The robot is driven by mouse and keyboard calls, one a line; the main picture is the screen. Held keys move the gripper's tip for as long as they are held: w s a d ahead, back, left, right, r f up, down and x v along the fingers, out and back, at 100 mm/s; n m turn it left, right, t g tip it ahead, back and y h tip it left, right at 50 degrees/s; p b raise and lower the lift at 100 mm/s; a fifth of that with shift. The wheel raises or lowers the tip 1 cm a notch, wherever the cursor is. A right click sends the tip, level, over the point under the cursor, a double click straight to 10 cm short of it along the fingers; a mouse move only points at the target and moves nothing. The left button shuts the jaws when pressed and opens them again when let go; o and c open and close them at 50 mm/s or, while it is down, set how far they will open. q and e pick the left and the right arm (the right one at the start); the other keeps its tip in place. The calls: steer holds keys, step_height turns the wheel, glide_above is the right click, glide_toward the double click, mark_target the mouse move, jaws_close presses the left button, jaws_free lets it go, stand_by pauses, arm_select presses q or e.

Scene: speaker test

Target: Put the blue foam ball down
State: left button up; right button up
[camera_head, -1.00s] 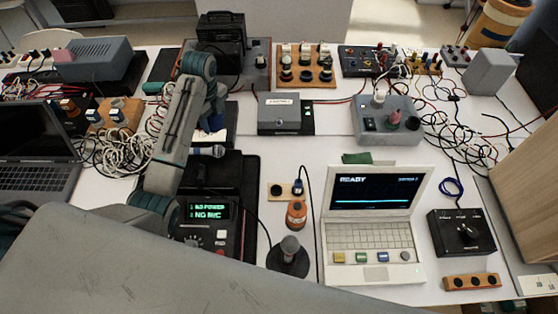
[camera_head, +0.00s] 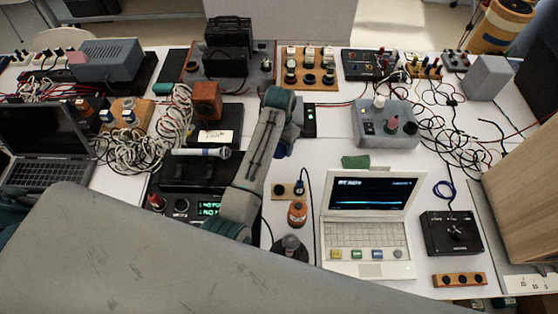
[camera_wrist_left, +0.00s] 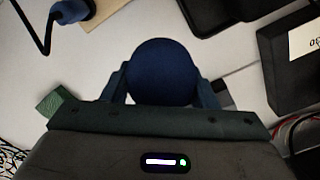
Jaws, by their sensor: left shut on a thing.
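The blue foam ball (camera_wrist_left: 161,70) is between the two dark fingers of my left gripper (camera_wrist_left: 161,84) in the left wrist view. The gripper is shut on it, and white table shows around it. There my arm mostly hides the ball. I cannot tell how far it is above the table. My right gripper is not in view.
An orange-brown speaker box (camera_head: 207,101) and a microphone (camera_head: 202,152) are left of my arm.

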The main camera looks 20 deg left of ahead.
arm_select(q)
glide_above(280, 164)
step_height(280, 164, down, 4)
steer(key=shift+s+a+f+p, duration=0.1)
steer(key=shift+p, duration=0.25)
step_height(280, 164, down, 4)
steer(key=shift+r+p, duration=0.1)
steer(key=shift+p, duration=0.35)
steer(key=shift+f, duration=0.25)
steer(key=shift+f, duration=0.2)
steer(key=o, duration=0.9)
steer(key=shift+o, duration=0.2)
steer(key=shift+r, duration=0.1)
